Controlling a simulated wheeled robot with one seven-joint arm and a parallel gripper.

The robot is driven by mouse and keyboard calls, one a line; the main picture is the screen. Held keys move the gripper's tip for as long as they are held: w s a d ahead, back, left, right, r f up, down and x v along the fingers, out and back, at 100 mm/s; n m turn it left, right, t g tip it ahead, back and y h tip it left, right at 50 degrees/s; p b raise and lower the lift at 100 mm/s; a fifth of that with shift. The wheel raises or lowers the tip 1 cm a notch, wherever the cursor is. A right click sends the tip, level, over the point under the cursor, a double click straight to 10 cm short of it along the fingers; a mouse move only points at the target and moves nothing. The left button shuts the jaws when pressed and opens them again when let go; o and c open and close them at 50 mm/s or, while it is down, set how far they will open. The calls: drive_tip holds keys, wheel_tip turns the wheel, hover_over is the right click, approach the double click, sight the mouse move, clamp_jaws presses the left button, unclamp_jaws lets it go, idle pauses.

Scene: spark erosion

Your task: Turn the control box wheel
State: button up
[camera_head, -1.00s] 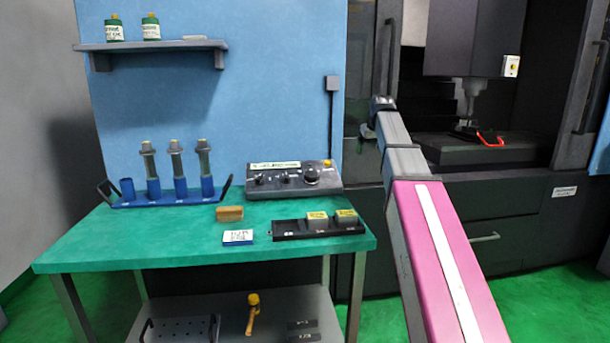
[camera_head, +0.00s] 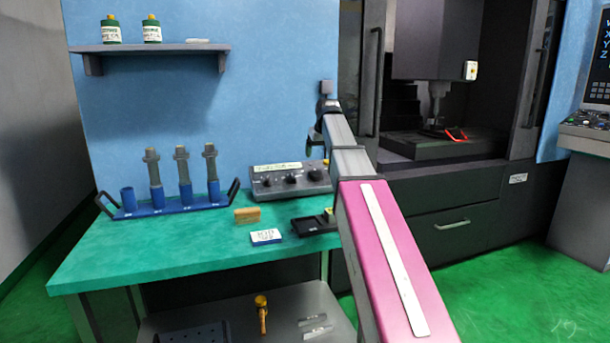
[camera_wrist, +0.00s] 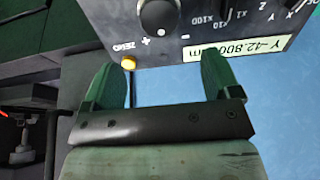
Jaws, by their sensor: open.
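The dark grey control box (camera_head: 265,184) stands at the back of the green table, with a row of knobs on its top. Its wheel, a round dark knob (camera_head: 315,174), is at the right end of the row. In the wrist view the control box (camera_wrist: 190,42) is upside down at the top, and the wheel (camera_wrist: 158,14) is partly cut off by the frame edge. My gripper (camera_wrist: 157,75) is open and empty, its two green fingers apart. The wheel lies beyond the gap between the fingertips, not between them. My arm hides part of the table's right end.
The table (camera_head: 160,245) carries a blue rack (camera_head: 170,207) with grey tool holders, a wooden block (camera_head: 247,215), a labelled card (camera_head: 265,236) and a black tray (camera_head: 305,226). A dark machine (camera_head: 460,200) stands to the right. A shelf (camera_head: 150,48) hangs above.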

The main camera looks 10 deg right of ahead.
sight(316, 172)
drive_tip(key=x, duration=1)
drive_tip(key=shift+f, duration=0.35)
drive_tip(key=c, duration=0.9)
